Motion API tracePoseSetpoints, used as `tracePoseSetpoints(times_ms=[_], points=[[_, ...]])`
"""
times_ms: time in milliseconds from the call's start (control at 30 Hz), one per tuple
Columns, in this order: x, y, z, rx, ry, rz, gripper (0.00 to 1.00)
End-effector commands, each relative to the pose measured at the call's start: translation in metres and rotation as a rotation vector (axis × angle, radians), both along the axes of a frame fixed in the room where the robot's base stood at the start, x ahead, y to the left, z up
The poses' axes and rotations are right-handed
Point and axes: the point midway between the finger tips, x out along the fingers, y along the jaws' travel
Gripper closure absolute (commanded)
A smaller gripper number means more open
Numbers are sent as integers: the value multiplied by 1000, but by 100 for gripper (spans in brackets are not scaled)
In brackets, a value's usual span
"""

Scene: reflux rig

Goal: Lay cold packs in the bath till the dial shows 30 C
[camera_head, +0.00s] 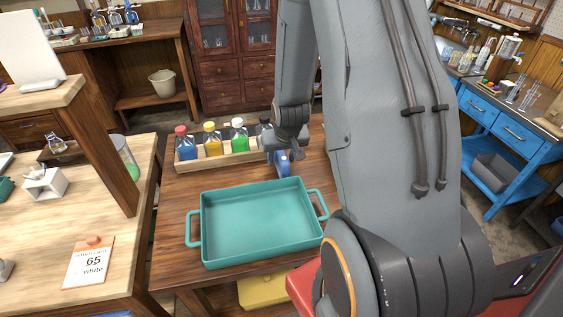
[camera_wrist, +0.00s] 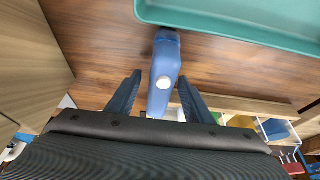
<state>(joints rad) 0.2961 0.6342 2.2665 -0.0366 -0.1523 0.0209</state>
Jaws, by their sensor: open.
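My gripper (camera_wrist: 159,78) is open, with its two dark fingers on either side of a blue object (camera_wrist: 165,52) that has a white round spot. I cannot tell whether the fingers touch it, or what it is. In the head view, a bit of blue (camera_head: 284,165) shows below my gripper at the far edge of a teal tray (camera_head: 205,258). The tray has two handles, looks empty and stands on a brown wooden table. Its edge also shows in the wrist view (camera_wrist: 230,30). I see no dial and nothing clearly a cold pack.
A wooden rack (camera_head: 222,160) behind the tray holds bottles, including blue (camera_head: 186,146), yellow (camera_head: 212,141) and green (camera_head: 239,137). A pale bench (camera_head: 115,215) with a card (camera_head: 89,262) reading 65 white stands left. A blue cart (camera_head: 497,130) stands right. My arm hides much.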

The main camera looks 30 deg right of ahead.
Motion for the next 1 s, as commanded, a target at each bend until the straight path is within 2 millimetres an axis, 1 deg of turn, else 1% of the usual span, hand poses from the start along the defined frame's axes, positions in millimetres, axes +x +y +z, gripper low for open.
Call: tracePoseSetpoints(times_ms=[767, 800, 867, 1000], points=[[0, 0, -5, 0, 0, 0, 53], [0, 0, -5, 0, 0, 0, 56], [0, 0, -5, 0, 0, 0, 67], [0, 1, -5, 0, 0, 0, 90]])
